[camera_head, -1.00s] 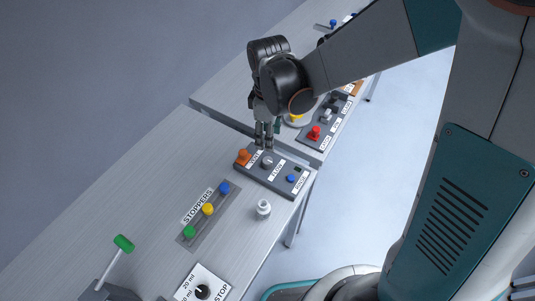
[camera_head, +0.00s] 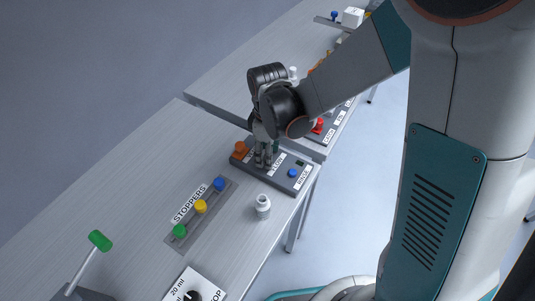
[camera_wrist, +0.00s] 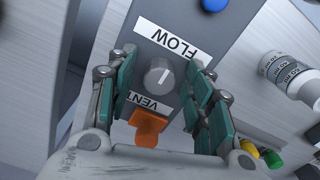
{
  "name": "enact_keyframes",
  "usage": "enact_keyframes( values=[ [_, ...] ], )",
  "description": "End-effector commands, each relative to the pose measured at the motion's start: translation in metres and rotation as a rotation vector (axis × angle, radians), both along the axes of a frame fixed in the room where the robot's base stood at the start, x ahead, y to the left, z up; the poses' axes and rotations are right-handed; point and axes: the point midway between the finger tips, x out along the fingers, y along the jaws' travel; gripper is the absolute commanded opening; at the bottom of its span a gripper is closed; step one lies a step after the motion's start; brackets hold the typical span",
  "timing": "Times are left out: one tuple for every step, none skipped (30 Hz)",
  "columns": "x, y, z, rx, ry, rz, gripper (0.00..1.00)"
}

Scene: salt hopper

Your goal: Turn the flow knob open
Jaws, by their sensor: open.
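The flow knob (camera_wrist: 159,76) is a round grey knob with a pale pointer line, on a dark grey panel beside the FLOW label (camera_wrist: 168,41). In the wrist view it sits between the two green-padded fingers of my gripper (camera_wrist: 162,70), with gaps visible on both sides. In the head view my gripper (camera_head: 263,161) points down at the panel (camera_head: 278,179), and its fingers hide the knob. My gripper is open and holds nothing. Whether the fingertips reach down to the knob's height is hard to tell.
An orange VENT control (camera_head: 240,149) and a blue button (camera_head: 292,173) flank the knob on the panel. A small white bottle (camera_head: 263,206) stands near the table edge. The stopper tray (camera_head: 171,241) holds coloured stoppers. A green-tipped lever (camera_head: 100,241) rises at lower left.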

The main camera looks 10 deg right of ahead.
Motion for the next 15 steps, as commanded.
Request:
enact_keyframes(
  values=[
    [0.0000,0.0000,-0.0005,0.000,0.000,0.000,0.47],
    [0.0000,0.0000,-0.0004,0.000,0.000,0.000,0.47],
    [0.0000,0.0000,-0.0003,0.000,0.000,0.000,0.47],
    [0.0000,0.0000,-0.0001,0.000,0.000,0.000,0.47],
    [0.0000,0.0000,-0.0001,0.000,0.000,0.000,0.47],
    [0.0000,0.0000,0.0000,0.000,0.000,0.000,0.47],
    [0.0000,0.0000,0.0000,0.000,0.000,0.000,0.47],
    [0.0000,0.0000,0.0000,0.000,0.000,0.000,0.41],
    [0.0000,0.0000,0.0000,0.000,0.000,0.000,0.31],
    [0.0000,0.0001,0.0000,0.000,0.000,0.000,0.25],
    [0.0000,0.0001,0.0000,0.000,0.000,0.000,0.18],
    [0.0001,0.0000,0.0000,0.000,0.000,0.000,0.09],
    [0.0001,0.0000,0.0000,0.000,0.000,0.000,0.03],
    [0.0001,0.0000,0.0000,0.000,0.000,0.000,0.03],
    [0.0001,0.0000,-0.0001,0.000,0.000,0.000,0.03]
  ],
)
